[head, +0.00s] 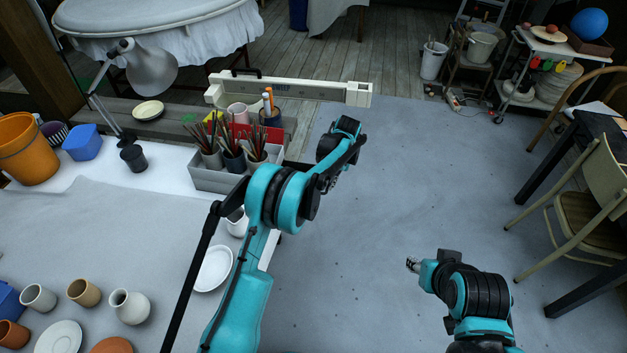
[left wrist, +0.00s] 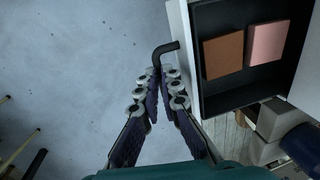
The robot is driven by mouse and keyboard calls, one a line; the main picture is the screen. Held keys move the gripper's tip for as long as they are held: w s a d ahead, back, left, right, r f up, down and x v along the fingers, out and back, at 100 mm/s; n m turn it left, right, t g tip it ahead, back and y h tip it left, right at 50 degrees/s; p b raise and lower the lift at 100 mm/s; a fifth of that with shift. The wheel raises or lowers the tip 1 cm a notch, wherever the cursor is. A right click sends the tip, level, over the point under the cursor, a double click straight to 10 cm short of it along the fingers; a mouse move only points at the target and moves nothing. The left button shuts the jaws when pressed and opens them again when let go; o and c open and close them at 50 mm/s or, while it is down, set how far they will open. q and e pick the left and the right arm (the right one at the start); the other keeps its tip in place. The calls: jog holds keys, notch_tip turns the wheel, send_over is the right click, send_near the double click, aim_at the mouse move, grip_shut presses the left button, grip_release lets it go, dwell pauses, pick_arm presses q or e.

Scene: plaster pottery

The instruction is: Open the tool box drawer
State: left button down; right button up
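The tool box drawer (left wrist: 210,97) shows in the left wrist view as a dark tray with pale edges, standing open at the upper right. A brown block (left wrist: 223,55) and a pink block (left wrist: 268,43) lie in it. Its black bent handle (left wrist: 168,48) sticks out to the left. My left gripper (left wrist: 163,74) has its fingers closed together at the handle's free end. In the head view my left arm hides the drawer, and the left fingers are barely visible. My right gripper (head: 413,265) is low over the floor at the right, away from the drawer; its jaws are too small to judge.
A grey organizer (head: 215,180) with brush pots stands left of my left arm. A long white piece (head: 290,87) lies behind it. Cups and plates stand on the table at left. The grey floor (head: 370,200) is clear; chairs stand at right.

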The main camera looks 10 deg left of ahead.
pick_arm(q)
jog(key=c, duration=2)
grip_release()
jog(key=shift+d+f, duration=0.1)
jog(key=shift+d, duration=0.05)
jog(key=shift+o, duration=0.4)
notch_tip(320, 180, up, 9)
jog(key=d+p, duration=0.1)
jog(key=p, duration=0.4)
jog(key=shift+d, duration=0.25)
jog(key=shift+f, duration=0.15)
notch_tip(320, 180, up, 12)
jog(key=d, duration=0.2)
